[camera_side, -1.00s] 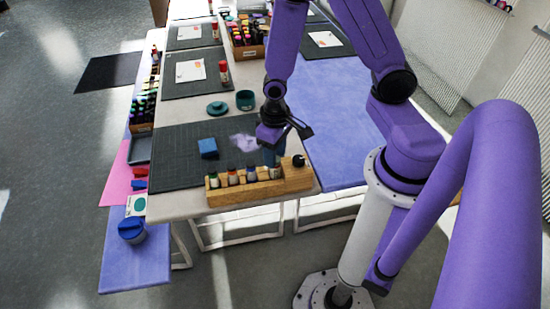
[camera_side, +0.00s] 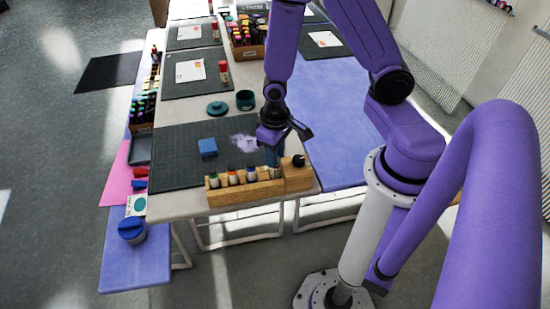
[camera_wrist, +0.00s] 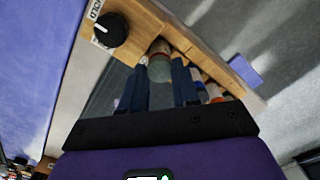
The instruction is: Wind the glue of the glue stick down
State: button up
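A wooden holder (camera_side: 232,194) stands at the front edge of the near table, with several small capped bottles or sticks in a row. Its right end is a block with a black knob (camera_side: 299,160), which also shows in the wrist view (camera_wrist: 110,30) beside a partly readable label. My gripper (camera_side: 273,158) points down over the holder, left of the knob. In the wrist view its two dark fingers (camera_wrist: 160,78) stand on either side of a pale cylinder with a grey-green end (camera_wrist: 159,67), perhaps the glue stick. I cannot tell whether they press on it.
A blue block (camera_side: 207,147) and a pale purple patch (camera_side: 244,142) lie on the dark cutting mat (camera_side: 175,165). Red-capped sticks (camera_side: 223,71) stand farther back. The blue table (camera_side: 335,120) at right is clear.

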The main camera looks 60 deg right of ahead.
jog(key=shift+n, duration=2.4)
jog(key=n, duration=0.4)
jog(key=shift+n, duration=0.4)
jog(key=shift+n, duration=0.9)
jog(key=n, duration=0.3)
